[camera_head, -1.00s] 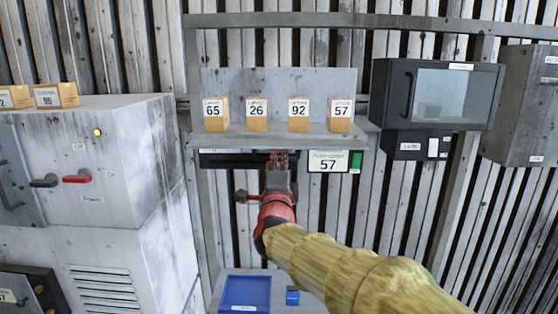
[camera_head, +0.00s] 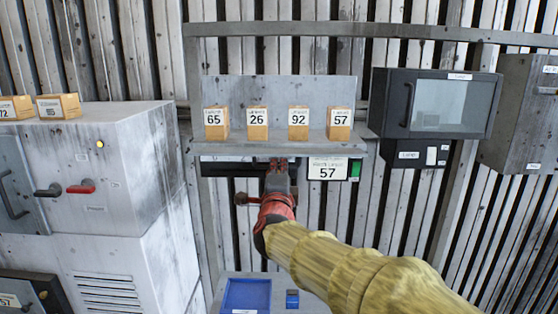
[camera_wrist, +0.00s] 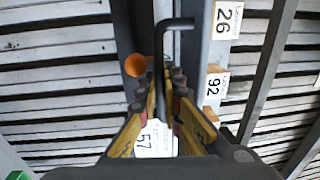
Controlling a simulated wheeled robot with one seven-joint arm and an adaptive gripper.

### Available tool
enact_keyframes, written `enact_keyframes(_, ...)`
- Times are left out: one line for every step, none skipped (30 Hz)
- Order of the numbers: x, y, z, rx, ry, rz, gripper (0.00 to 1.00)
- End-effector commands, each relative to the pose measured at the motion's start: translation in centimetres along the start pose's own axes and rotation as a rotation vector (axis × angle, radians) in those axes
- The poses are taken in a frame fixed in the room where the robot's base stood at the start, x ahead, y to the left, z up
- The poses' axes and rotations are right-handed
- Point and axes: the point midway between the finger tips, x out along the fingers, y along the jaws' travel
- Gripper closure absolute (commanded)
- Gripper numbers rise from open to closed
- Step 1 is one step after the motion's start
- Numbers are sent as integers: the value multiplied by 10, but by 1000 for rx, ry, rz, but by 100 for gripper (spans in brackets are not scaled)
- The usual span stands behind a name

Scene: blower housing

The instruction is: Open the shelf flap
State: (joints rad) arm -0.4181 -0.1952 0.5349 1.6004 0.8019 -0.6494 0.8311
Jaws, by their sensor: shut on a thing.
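The grey shelf (camera_head: 300,138) has a dark strip (camera_head: 228,170) under its front edge, which looks like the flap. My gripper (camera_head: 279,165) is at the strip's right part, just below the shelf, and hides some of it. In the wrist view, a black bent handle (camera_wrist: 162,60) runs between the fingers, and my gripper (camera_wrist: 166,85) is shut on it. How far the flap stands open cannot be told.
Several numbered boxes, such as box 92 (camera_head: 299,120), stand on the shelf above my gripper. A sign reading 57 (camera_head: 328,170) hangs close on the right. A dark windowed cabinet (camera_head: 440,100) is farther right, and a blue tray (camera_head: 246,294) lies below.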

Motion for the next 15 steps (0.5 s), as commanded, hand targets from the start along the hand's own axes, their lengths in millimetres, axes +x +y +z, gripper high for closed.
enact_keyframes(0, -5, 0, 0, -1, 19, 100)
enact_keyframes(-1, -6, 0, 0, -1, 29, 100)
enact_keyframes(-1, -6, 0, 0, -1, 40, 100)
enact_keyframes(-1, -6, 0, 0, -1, 47, 100)
enact_keyframes(-2, -5, 0, 0, -1, 54, 100)
enact_keyframes(-2, -5, 0, 0, -1, 61, 100)
enact_keyframes(-2, -5, 0, 0, -2, 65, 100)
enact_keyframes(-2, -4, 0, -1, -2, 68, 100)
enact_keyframes(-2, -4, 0, -1, -2, 70, 100)
enact_keyframes(-3, -4, 0, -1, -2, 72, 100)
enact_keyframes(-3, -3, 0, -1, -2, 72, 100)
enact_keyframes(-3, -3, 0, -1, -2, 73, 100)
enact_keyframes(-3, -3, 0, -1, -2, 73, 100)
enact_keyframes(-3, -2, 0, -1, -2, 73, 100)
enact_keyframes(-3, -2, 0, 0, -2, 72, 100)
